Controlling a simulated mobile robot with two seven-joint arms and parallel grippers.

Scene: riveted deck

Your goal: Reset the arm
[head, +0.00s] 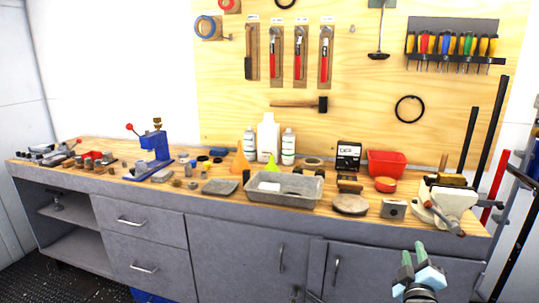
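My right gripper (413,252) is low in the head view, right of the middle, in front of the grey cabinet doors. Its two pale teal fingers point up with a gap between them, and nothing shows between them. It is below the workbench top and apart from the things on it. My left gripper is not in view.
A grey workbench (148,214) spans the view. Its top holds a blue press (152,150), a grey tray (284,190), bottles, a red bin (387,163) and a vise (450,200). Tools hang on the wooden board (345,65). Dark floor shows at lower left.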

